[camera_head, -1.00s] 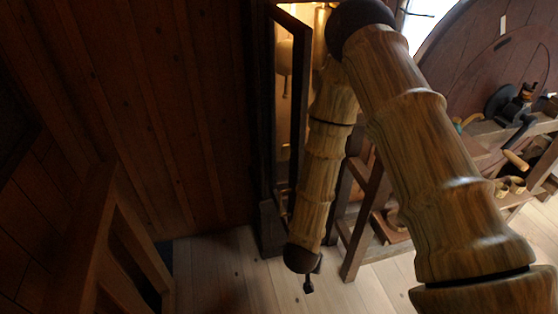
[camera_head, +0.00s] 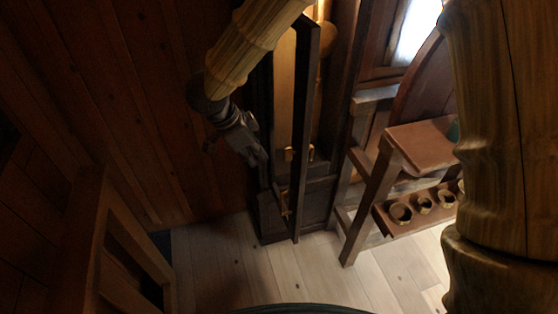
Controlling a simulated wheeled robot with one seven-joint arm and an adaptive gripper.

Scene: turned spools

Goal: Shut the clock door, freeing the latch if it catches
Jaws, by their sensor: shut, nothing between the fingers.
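The tall dark clock case (camera_head: 322,205) stands against the wooden wall, right of centre. Its clock door (camera_head: 301,135), a narrow dark frame, stands open and juts out from the case. A small brass latch-like fitting (camera_head: 284,204) shows low by the door. My gripper (camera_head: 259,157) is shut and empty, just left of the door at mid-height. I cannot tell whether its fingertips touch the door frame.
A wooden bench (camera_head: 365,195) with a tray of several small round cups (camera_head: 402,213) stands close right of the clock. A wooden frame (camera_head: 125,240) stands at the lower left. Plank floor (camera_head: 215,260) lies clear in front.

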